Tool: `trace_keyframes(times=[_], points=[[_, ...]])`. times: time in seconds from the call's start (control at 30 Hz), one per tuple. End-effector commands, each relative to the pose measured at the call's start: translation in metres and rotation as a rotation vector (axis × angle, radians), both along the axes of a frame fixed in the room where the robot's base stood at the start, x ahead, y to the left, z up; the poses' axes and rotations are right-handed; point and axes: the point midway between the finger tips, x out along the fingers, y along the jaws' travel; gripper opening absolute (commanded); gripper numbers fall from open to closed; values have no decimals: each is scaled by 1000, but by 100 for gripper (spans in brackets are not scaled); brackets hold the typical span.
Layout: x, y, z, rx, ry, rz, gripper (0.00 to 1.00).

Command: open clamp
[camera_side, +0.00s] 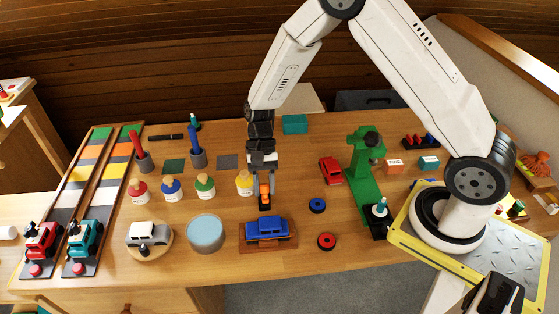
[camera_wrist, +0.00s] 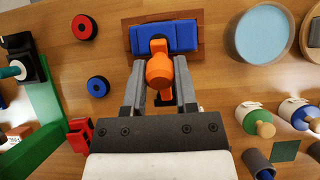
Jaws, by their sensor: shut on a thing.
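My gripper (camera_side: 264,188) points down over the middle of the table, behind the blue car. It is shut on an orange piece (camera_wrist: 159,72) with a rounded body, a narrow neck and a black part, and its two grey fingers stand on either side of it. The orange piece also shows in the side view (camera_side: 265,195). The blue car (camera_side: 265,229) sits on a brown wooden block (camera_side: 247,244); in the wrist view the orange piece overlaps the car (camera_wrist: 183,35). No part is plainly recognisable as the clamp; a green stand (camera_side: 364,180) with a dark round knob is to the right.
Blue (camera_side: 317,205) and red (camera_side: 326,241) wheels lie right of the blue car. A red car (camera_side: 330,170) is beside the green stand. Bare table lies around the wheels.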

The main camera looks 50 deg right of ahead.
Motion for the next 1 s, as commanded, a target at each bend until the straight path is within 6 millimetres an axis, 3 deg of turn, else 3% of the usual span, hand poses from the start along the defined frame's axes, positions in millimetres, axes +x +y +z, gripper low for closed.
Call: trace_keyframes(times=[0.3,1.0], points=[[16,-15,10,165,161,-3,0],[43,-43,17,157,154,-2,0]])
